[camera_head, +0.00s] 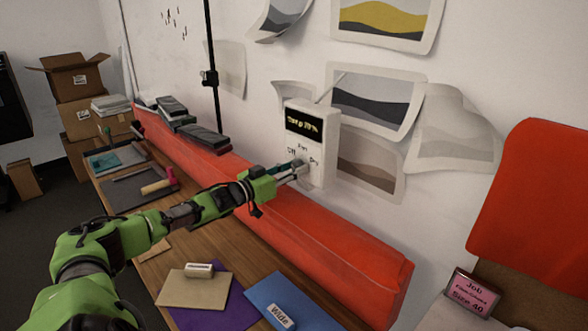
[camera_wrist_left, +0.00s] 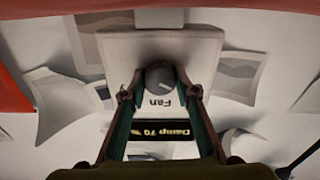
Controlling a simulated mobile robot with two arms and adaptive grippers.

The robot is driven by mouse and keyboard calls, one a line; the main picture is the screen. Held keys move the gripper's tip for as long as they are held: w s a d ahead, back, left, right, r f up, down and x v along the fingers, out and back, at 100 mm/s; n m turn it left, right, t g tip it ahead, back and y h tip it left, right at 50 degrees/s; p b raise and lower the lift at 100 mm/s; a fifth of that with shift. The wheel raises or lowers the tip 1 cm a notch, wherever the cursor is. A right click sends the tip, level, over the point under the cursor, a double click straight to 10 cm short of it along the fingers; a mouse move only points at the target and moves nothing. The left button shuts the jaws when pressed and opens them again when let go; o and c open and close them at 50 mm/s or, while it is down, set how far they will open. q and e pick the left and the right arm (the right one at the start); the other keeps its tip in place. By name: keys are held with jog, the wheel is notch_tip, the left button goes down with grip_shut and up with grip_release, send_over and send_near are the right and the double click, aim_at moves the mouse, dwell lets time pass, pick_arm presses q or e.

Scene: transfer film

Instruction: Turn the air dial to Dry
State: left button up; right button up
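The air dial is a round grey knob (camera_wrist_left: 160,76) on a white wall box (camera_head: 323,148). The box has a dark display (camera_head: 304,124) with yellow text; in the left wrist view, which is upside down, it reads "Damp 70". Labels Off, Fan and Dry surround the dial, with Off left, Fan above and Dry right in the head view. My left gripper (camera_head: 299,169) reaches the dial from the left. In the left wrist view its fingers (camera_wrist_left: 160,82) close around the knob's two sides. The knob's pointer mark cannot be made out. My right gripper is out of view.
A long red padded piece (camera_head: 345,250) runs along the wall below the box. The wooden desk (camera_head: 150,205) holds cards, including a "Wide" label (camera_head: 281,316), and tools. Prints (camera_head: 375,100) hang around the box. A "Job" sign (camera_head: 472,291) stands at right.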

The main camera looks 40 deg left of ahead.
pick_arm(q)
jog(key=shift+m, duration=0.4)
jog(key=m+b, duration=0.2)
jog(key=m, duration=0.3)
jog(key=shift+f+m, duration=0.1)
jog(key=shift+m, duration=0.2)
jog(key=m+b, duration=0.2)
jog(key=m, duration=0.3)
jog(key=shift+b, duration=0.3)
jog(key=m+b, duration=0.3)
jog(key=m, duration=0.3)
jog(key=shift+f+m, duration=0.1)
jog(key=shift+m, duration=0.3)
jog(key=m+b, duration=0.3)
jog(key=m, duration=0.2)
jog(key=shift+d+m, duration=0.1)
jog(key=shift+m, duration=0.2)
jog(key=o, duration=1.1)
